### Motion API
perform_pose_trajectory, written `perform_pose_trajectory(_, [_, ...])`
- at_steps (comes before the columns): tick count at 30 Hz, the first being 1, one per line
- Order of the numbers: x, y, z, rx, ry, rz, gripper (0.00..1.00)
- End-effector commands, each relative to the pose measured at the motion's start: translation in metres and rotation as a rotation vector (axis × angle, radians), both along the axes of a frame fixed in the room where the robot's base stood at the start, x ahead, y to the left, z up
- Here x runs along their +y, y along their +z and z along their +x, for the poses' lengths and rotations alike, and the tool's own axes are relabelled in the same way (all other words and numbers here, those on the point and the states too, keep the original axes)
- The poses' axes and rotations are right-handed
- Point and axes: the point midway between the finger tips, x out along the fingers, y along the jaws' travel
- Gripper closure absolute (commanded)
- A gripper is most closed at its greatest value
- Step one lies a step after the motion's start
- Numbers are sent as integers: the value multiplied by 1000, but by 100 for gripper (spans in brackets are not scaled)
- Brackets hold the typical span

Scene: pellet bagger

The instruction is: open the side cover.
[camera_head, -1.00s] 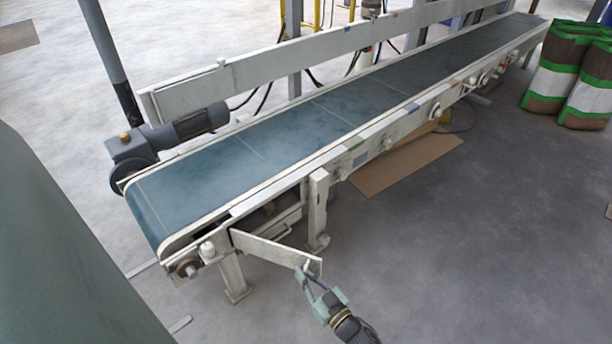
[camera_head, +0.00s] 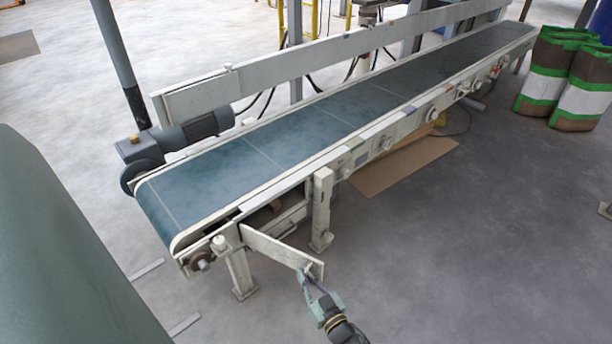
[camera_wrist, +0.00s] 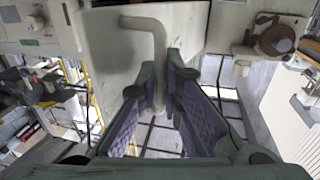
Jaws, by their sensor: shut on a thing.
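The side cover (camera_head: 277,248) is a pale flat panel at the near end of the conveyor. In the head view it stands swung out from the frame, hinged near the roller end, with an opening visible behind it. My gripper (camera_head: 307,273) is at the cover's free outer end. In the wrist view my gripper (camera_wrist: 163,108) has its two purple-padded fingers around the lower leg of a bent pale handle (camera_wrist: 156,50) on the cover (camera_wrist: 115,50). The fingertips' contact with the handle is partly hidden.
The conveyor belt (camera_head: 290,135) runs to the back right, with a motor (camera_head: 190,132) on its far side. A support leg (camera_head: 321,210) stands just behind the cover. Cardboard (camera_head: 400,165) lies beneath the conveyor. Bags (camera_head: 565,75) stand at far right. The near right floor is clear.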

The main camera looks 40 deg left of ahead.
Motion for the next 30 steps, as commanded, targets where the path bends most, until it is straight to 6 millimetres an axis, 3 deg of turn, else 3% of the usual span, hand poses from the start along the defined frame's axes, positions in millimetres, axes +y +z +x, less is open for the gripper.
perform_pose_trajectory(4, [0, 0, 0, -3, 0, -1, 100])
perform_pose_trajectory(5, [0, 0, 0, -3, 0, -1, 92])
perform_pose_trajectory(9, [0, 0, 0, -2, 0, -1, 84])
perform_pose_trajectory(20, [-4, 0, -1, -1, 0, 0, 84])
perform_pose_trajectory(23, [-16, 0, -4, -3, -1, -2, 84])
perform_pose_trajectory(30, [-65, -1, -21, -1, -3, -3, 84])
